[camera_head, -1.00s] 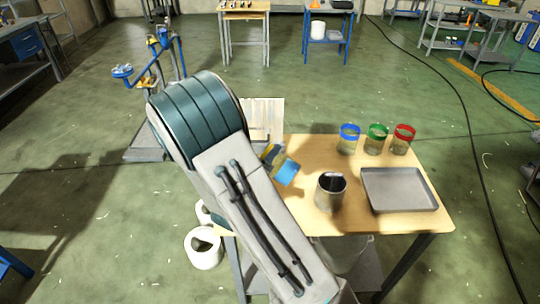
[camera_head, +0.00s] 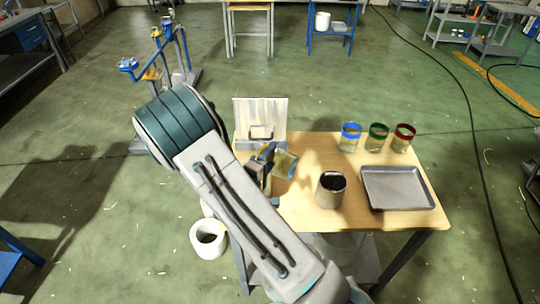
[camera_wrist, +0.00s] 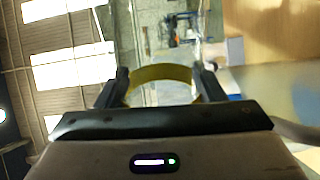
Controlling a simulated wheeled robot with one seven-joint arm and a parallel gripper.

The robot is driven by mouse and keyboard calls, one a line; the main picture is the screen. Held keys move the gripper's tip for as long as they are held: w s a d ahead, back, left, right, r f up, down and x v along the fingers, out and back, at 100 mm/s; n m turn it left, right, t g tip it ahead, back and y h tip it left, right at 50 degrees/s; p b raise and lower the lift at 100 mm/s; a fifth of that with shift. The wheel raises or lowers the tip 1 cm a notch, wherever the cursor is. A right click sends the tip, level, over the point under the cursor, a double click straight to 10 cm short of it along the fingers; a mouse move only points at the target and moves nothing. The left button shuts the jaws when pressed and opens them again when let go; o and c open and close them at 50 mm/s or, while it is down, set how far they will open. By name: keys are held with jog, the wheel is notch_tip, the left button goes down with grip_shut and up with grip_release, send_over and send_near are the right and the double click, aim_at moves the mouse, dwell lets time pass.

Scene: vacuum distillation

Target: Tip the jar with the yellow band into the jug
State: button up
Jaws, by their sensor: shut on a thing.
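The jar with the yellow band (camera_head: 286,163) is tilted on its side in the air over the left part of the table, its outer end pointing right. My gripper (camera_head: 264,165) is shut on it. In the wrist view the yellow band (camera_wrist: 160,72) curves between the two fingers of my gripper (camera_wrist: 163,82). The jug (camera_head: 331,190), a grey metal vessel with a dark open mouth, stands upright on the table, to the right of and nearer than the jar. The jar and jug are apart. I cannot tell what is inside the jar.
Jars with blue (camera_head: 351,138), green (camera_head: 377,137) and red (camera_head: 403,138) bands stand at the table's back right. A grey tray (camera_head: 432,205) lies right of the jug. A pale board (camera_head: 260,112) stands at the back left. A white bin (camera_head: 208,238) is on the floor.

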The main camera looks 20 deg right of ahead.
jog(key=shift+w+r+n+p, duration=0.1)
jog(key=shift+r+n+p, duration=0.2)
jog(key=shift+p, duration=0.1)
jog(key=shift+w+a+n+p, duration=0.1)
jog(key=shift+a+n+p, duration=0.1)
jog(key=shift+n+p, duration=0.35)
jog(key=shift+w+a+n+p, duration=0.1)
jog(key=shift+n+p, duration=0.25)
jog(key=shift+p, duration=0.15)
dwell(0.7)
